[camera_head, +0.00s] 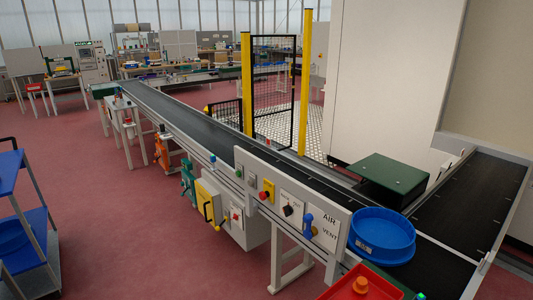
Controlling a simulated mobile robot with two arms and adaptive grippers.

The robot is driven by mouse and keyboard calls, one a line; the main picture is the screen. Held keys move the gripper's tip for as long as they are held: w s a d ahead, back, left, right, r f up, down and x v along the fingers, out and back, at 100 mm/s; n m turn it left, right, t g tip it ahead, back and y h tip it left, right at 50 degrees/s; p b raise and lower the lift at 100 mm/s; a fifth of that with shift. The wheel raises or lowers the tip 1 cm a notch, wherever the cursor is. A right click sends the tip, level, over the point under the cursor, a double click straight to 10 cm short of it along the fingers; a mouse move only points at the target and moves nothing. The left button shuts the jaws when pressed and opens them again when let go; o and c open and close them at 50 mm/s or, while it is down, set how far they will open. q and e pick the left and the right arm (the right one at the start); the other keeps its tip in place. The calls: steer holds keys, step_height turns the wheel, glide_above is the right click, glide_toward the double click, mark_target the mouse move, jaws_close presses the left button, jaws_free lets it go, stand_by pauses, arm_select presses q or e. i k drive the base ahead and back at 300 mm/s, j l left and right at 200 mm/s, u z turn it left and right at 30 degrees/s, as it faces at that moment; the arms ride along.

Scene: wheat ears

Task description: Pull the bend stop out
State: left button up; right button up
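A yellow box with a red mushroom button (268,190) is on the grey control panel (258,163) along the conveyor's near side. It looks like a stop button. Whether it is pushed in or out is too small to tell. An orange-red knob (361,285) shows at the bottom edge, at a red tray or box (345,294) cut off by the frame. I see no readable label that tells which one is the bend stop. Neither of my grippers is in view.
The panel also carries a black selector (289,209) and a blue lever (308,225) by "AIR" and "VENT". A blue round tub (382,236) and a green box (379,174) stand near the belt's bend (420,235). A blue cart (30,225) stands left; red floor between is clear.

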mark_target(262, 195)
steer(key=i+j+z, duration=0.1)
steer(key=z, duration=0.35)
steer(key=i+j+z, duration=0.25)
steer(key=z, duration=0.2)
steer(key=i+j+z, duration=0.1)
steer(key=z, duration=0.3)
steer(key=j, duration=0.1)
